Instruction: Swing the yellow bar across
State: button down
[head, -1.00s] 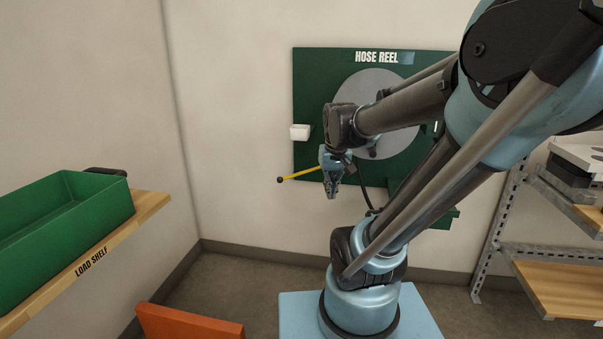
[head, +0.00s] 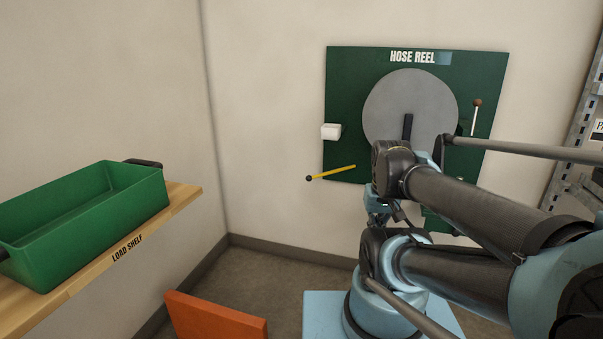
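The yellow bar (head: 334,172) has a black knob at its left end. It slants slightly up to the right, from left of the green hose reel panel (head: 345,110) to the panel's lower left. My gripper (head: 378,205) hangs below the dark wrist, to the right of the bar and apart from it in the picture. Its fingertips are largely hidden behind my own arm, so its opening does not show.
A grey reel disc (head: 400,105), a white block (head: 331,131) and a lever with a brown knob (head: 476,115) are on the panel. A green bin (head: 120,215) stands on the load shelf (head: 185,196) at left. An orange panel (head: 215,320) is low in front.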

aim_at(309, 178)
jog(key=k, duration=1.35)
jog(key=u, duration=0.5)
jog(key=i, duration=1.7)
jog(key=z, duration=0.3)
